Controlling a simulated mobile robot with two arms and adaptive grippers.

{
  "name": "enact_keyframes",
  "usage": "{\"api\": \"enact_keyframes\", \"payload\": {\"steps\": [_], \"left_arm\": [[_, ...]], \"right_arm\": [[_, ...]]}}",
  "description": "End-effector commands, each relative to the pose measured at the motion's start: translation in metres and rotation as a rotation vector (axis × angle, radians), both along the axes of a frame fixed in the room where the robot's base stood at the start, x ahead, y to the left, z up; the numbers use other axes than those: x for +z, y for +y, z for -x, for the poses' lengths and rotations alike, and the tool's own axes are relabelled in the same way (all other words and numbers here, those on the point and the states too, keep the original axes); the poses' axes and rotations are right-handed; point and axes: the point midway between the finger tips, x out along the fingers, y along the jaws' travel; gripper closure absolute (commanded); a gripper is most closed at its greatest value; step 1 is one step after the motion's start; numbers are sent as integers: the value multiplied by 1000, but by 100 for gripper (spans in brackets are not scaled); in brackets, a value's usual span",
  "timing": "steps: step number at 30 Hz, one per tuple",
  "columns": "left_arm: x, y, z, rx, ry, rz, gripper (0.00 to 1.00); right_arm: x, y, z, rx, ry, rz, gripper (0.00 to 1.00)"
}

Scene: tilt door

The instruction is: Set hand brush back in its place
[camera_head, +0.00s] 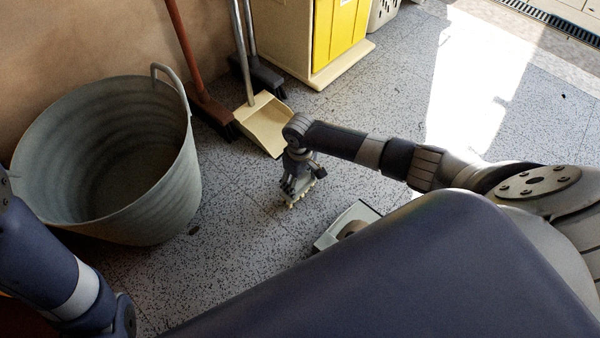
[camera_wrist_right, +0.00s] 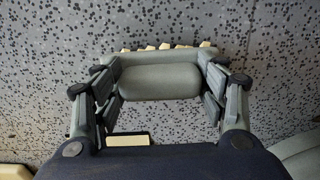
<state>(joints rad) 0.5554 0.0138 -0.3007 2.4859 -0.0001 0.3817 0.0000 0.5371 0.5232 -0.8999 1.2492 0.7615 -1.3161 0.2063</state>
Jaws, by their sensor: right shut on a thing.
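The hand brush (camera_wrist_right: 160,82) has a grey-green body with cream bristle tufts along its far edge in the right wrist view. My right gripper (camera_wrist_right: 162,88) is shut on it, with one finger at each side. In the head view my right gripper (camera_head: 297,186) points down over the speckled floor, and the brush's cream tufts (camera_head: 301,197) show at its tip. A pale dustpan-like tray (camera_head: 338,232) with a dark edge lies on the floor to the right and nearer, partly hidden by my body. My left arm shows at the lower left; its gripper is out of view.
A large grey tub (camera_head: 150,200) stands at left. A cream long-handled dustpan (camera_head: 264,128), a red-handled broom (camera_head: 212,108) and a dark broom head (camera_head: 262,78) stand by the wall. A yellow-fronted cabinet (camera_head: 338,38) is behind. Floor around the gripper is mostly clear.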

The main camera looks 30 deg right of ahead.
Motion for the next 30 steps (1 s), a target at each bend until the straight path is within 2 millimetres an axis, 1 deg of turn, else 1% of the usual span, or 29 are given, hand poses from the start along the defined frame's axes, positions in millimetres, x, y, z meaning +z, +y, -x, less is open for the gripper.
{"api": "enact_keyframes", "payload": {"steps": [11, 12, 14, 23, 25, 30], "left_arm": [[-2, 0, 0, 0, 1, 1, 60], [-1, 0, 0, 0, 1, 1, 60], [-1, 0, 0, 0, 2, 0, 60], [0, 0, 1, 1, -2, 1, 60], [0, 0, 1, 1, -3, 0, 60], [0, 0, 1, 1, -4, 0, 60]], "right_arm": [[-7, 0, 0, -1, 0, 0, 61], [-6, 0, 0, -1, 0, 0, 25], [-6, 0, 0, -1, 0, 0, 11], [-6, 0, 0, 0, 0, 0, 10], [-6, 0, 0, 0, 1, 0, 0], [-6, 0, 0, 0, 0, 0, 0]]}}
